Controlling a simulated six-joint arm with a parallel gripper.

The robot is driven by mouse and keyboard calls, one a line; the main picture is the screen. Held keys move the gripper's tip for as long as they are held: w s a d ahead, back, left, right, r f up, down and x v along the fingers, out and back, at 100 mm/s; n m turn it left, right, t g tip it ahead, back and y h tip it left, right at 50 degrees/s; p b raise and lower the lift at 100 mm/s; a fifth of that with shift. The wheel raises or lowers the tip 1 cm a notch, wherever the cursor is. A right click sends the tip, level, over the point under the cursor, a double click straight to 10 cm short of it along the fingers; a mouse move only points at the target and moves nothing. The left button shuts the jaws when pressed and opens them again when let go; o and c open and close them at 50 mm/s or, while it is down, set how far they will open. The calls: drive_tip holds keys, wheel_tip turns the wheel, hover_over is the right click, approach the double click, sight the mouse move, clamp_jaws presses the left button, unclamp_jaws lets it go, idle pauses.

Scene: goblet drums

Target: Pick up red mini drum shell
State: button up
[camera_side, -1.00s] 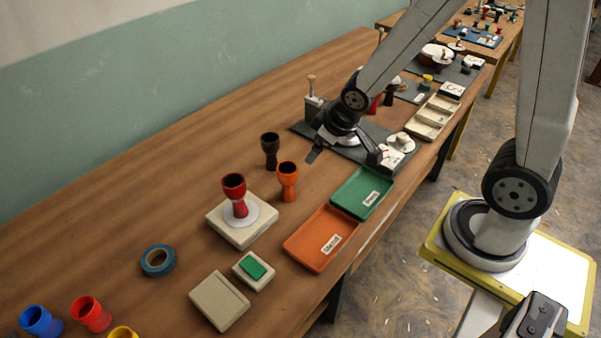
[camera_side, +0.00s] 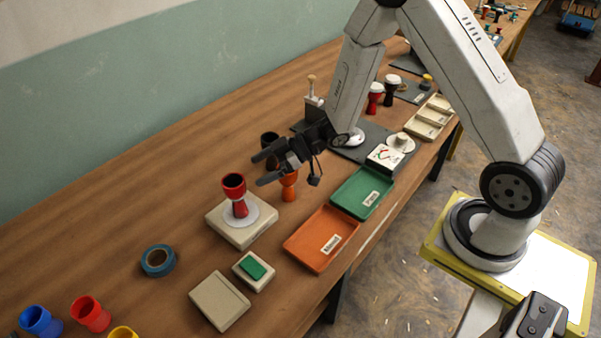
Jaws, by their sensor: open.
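A red goblet-shaped drum shell (camera_side: 236,194) with a dark inside stands upright on a white disc on a cream square block (camera_side: 243,231). Another red shell (camera_side: 91,314) sits at the lower left edge of the table, its open end facing up. My gripper (camera_side: 262,169) is open and empty. It is above and to the right of the red shell on the block, with its fingers pointing left. It partly hides the black shell (camera_side: 269,139) and the orange shell (camera_side: 288,189) behind and below it.
An orange tray (camera_side: 305,259) and a green tray (camera_side: 340,205) lie along the table's front edge. Blue tape (camera_side: 157,261), a cream box (camera_side: 219,302) and a green-topped pad (camera_side: 254,268) lie nearby. A blue shell (camera_side: 40,321) is lower left. The table's left back is clear.

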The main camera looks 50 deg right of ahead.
sight(234, 186)
drive_tip(key=shift+s+a+x, duration=0.1)
drive_tip(key=shift+s+x, duration=0.05)
drive_tip(key=shift+x, duration=1.15)
drive_tip(key=shift+s+a+x, duration=0.1)
drive_tip(key=shift+x, duration=1.25)
drive_tip(key=shift+s+x, duration=0.15)
drive_tip(key=shift+x, duration=1.15)
drive_tip(key=shift+f, duration=0.15)
drive_tip(key=shift+y, duration=0.3)
drive_tip(key=c, duration=1.2)
drive_tip(key=shift+c, duration=0.2)
